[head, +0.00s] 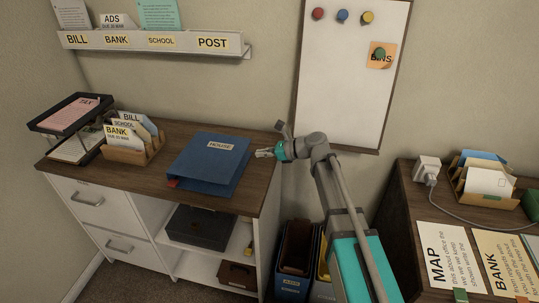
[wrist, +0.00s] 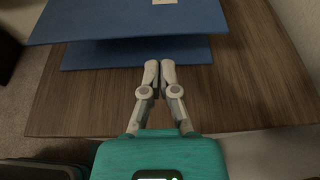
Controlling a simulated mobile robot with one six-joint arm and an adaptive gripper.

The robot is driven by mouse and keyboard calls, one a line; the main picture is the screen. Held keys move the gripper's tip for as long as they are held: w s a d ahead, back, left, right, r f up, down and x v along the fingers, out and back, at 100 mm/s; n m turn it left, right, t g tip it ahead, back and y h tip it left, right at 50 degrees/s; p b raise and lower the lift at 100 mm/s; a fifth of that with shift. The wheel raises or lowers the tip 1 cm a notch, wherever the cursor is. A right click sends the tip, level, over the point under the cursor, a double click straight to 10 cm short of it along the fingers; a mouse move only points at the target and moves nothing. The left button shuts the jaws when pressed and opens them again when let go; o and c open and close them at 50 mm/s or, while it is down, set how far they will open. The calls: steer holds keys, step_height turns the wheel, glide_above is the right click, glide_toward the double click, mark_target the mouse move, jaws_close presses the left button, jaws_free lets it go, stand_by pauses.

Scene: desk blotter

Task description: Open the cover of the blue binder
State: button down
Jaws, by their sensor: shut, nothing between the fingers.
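The blue binder (head: 205,170) lies on the wooden cabinet top with a pale label on its cover. In the wrist view its top cover (wrist: 120,20) and the lower board (wrist: 100,55) show as two blue layers with a dark gap between them. A red bit (head: 173,183) shows at its front left corner. My gripper (head: 262,153) is to the right of the binder, fingers pointing at its right edge. In the wrist view my gripper (wrist: 160,65) is shut and empty, its tips at the lower board's edge; I cannot tell if they touch.
A letter holder (head: 130,155) and a stacked tray (head: 70,115) stand left of the binder. A wall rack (head: 150,45) hangs above, and a whiteboard (head: 345,80) is behind my arm. Bare wood (wrist: 70,100) lies around the binder's near edge.

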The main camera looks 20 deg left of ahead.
steer(key=shift+b+x, duration=0.7)
steer(key=shift+x, duration=2)
steer(key=shift+w+d+r+p, duration=0.1)
steer(key=shift+d+r+p, duration=0.1)
steer(key=shift+p, duration=0.1)
